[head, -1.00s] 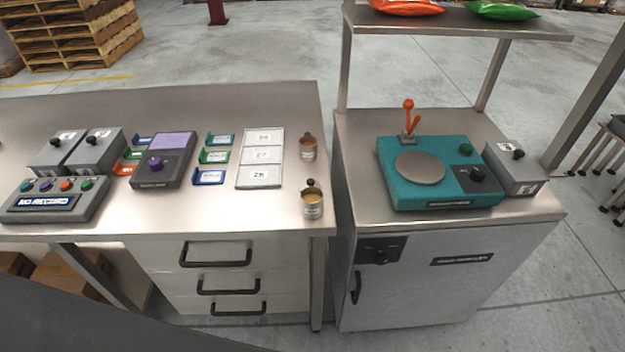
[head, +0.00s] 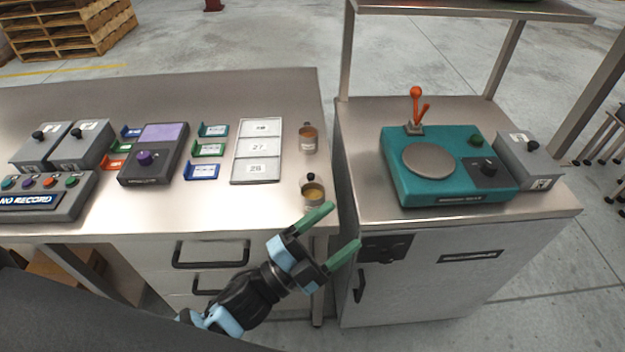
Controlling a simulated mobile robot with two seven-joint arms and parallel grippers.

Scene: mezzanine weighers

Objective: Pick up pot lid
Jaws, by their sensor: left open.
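Two small pots stand near the right edge of the left steel table. The near pot (head: 314,197) shows yellowish contents and a pale label. A small black knob (head: 311,177) shows at its back rim; whether it belongs to a pot lid is too small to tell. The far pot (head: 308,143) has a brownish top. My left gripper (head: 331,234) is open and empty, its green fingers spread in front of the table's front right corner, just below the near pot in the picture. My right gripper is out of view.
A framed panel of numbered cards (head: 237,172) lies left of the pots. A purple-topped device (head: 153,175) and grey knob boxes stand farther left. Across a narrow gap, a steel cabinet (head: 365,204) carries a teal scale (head: 450,190) under a shelf on posts.

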